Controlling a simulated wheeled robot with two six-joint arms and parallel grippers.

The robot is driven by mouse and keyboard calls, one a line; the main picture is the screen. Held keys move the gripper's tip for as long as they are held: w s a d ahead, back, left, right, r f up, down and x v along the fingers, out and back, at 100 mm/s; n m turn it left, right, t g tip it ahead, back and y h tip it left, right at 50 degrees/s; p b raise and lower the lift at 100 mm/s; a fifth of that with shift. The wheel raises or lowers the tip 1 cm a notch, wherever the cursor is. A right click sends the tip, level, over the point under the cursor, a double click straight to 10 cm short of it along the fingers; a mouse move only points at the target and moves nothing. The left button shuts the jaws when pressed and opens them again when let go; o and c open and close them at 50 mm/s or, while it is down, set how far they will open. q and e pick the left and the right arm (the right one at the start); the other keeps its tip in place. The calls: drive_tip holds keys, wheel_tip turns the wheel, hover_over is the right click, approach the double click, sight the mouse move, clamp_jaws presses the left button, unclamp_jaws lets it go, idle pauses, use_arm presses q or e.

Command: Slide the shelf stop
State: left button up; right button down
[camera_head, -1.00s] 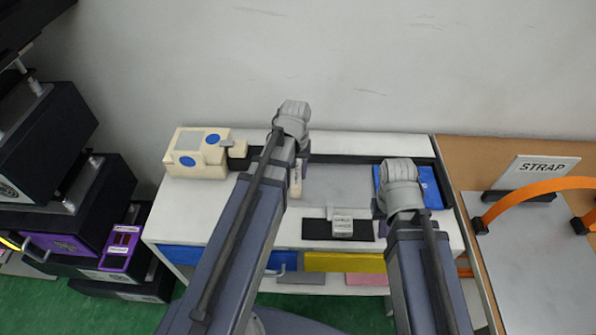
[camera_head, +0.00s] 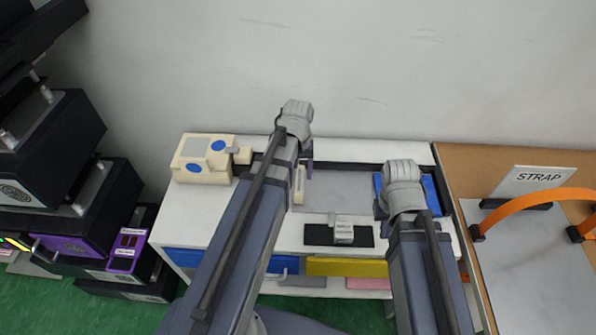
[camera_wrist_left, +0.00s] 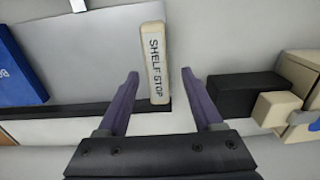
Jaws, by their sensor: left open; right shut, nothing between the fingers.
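The shelf stop (camera_head: 299,186) is a small cream upright block, labelled SHELF STOP, on the dark rail (camera_head: 350,168) at the left end of the grey panel. In the left wrist view the shelf stop (camera_wrist_left: 155,62) stands between the two purple fingers, with a gap on each side. My left gripper (camera_wrist_left: 159,73) is open around it. In the head view my left gripper (camera_head: 306,170) is mostly hidden by its arm. My right gripper (camera_head: 381,209) is shut and empty over the right of the bench; its fingers are largely hidden under the wrist.
A cream box with blue buttons (camera_head: 203,159) sits left of the shelf stop. A black block (camera_wrist_left: 244,95) lies between them. A blue block (camera_head: 431,195) is at the right end. A black plate with a small labelled fixture (camera_head: 342,234) lies in front. The grey panel (camera_head: 345,192) is clear.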

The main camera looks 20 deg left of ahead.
sight(298, 180)
use_arm(q)
wheel_tip(298, 180, up, 5)
drive_tip(key=p, duration=0.3)
drive_tip(key=shift+f+p, duration=0.2)
drive_tip(key=shift+p, duration=0.1)
drive_tip(key=shift+f, duration=0.1)
drive_tip(key=s+d+m, duration=0.2)
drive_tip(key=s+d, duration=0.1)
drive_tip(key=d, duration=0.2)
drive_tip(key=s+d+m, duration=0.3)
drive_tip(key=s+d, duration=0.1)
drive_tip(key=d, duration=0.1)
drive_tip(key=s+d+m+y, duration=0.1)
drive_tip(key=s+d+m, duration=0.1)
drive_tip(key=d, duration=0.4)
drive_tip(key=shift+s, duration=0.7)
idle(0.7)
